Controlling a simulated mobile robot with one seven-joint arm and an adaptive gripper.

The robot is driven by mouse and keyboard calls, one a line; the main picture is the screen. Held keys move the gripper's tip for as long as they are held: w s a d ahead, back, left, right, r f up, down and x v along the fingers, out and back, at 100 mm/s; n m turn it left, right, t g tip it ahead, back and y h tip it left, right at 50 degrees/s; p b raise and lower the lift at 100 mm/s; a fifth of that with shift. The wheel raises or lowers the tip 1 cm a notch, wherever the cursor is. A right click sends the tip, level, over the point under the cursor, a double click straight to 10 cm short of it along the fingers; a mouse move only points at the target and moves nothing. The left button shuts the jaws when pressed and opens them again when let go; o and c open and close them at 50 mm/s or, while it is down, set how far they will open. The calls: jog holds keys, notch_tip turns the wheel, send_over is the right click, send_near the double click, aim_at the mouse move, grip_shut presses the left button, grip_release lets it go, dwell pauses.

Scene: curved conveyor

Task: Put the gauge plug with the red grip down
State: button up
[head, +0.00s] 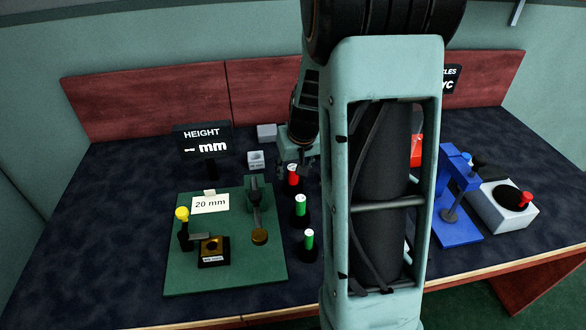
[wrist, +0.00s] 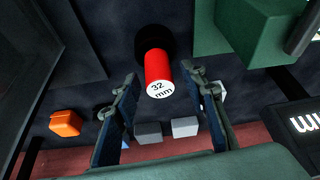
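The gauge plug with the red grip (head: 292,178) stands upright at the back of a row with two green-gripped plugs, its lower end in a dark round base. In the wrist view its red grip (wrist: 157,66) shows a white top reading "32 mm". My gripper (wrist: 159,76) is open, one finger on each side of the grip, with visible gaps between the fingers and the grip. In the head view my gripper (head: 304,165) is just behind and right of the red grip, partly hidden by my arm.
Two green-gripped plugs (head: 301,206) (head: 309,240) stand in front. The green fixture board (head: 180,275) with a "20 mm" card (head: 210,204) lies left. Grey blocks (head: 256,159) sit behind. A blue press (head: 458,230) and a grey box (head: 487,208) stand right.

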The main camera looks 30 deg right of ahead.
jog(key=shift+r+p, duration=0.3)
jog(key=shift+r, duration=0.25)
jog(key=p+v, duration=0.1)
jog(key=v, duration=1)
jog(key=shift+s+p, duration=0.25)
jog(key=shift+p, duration=0.15)
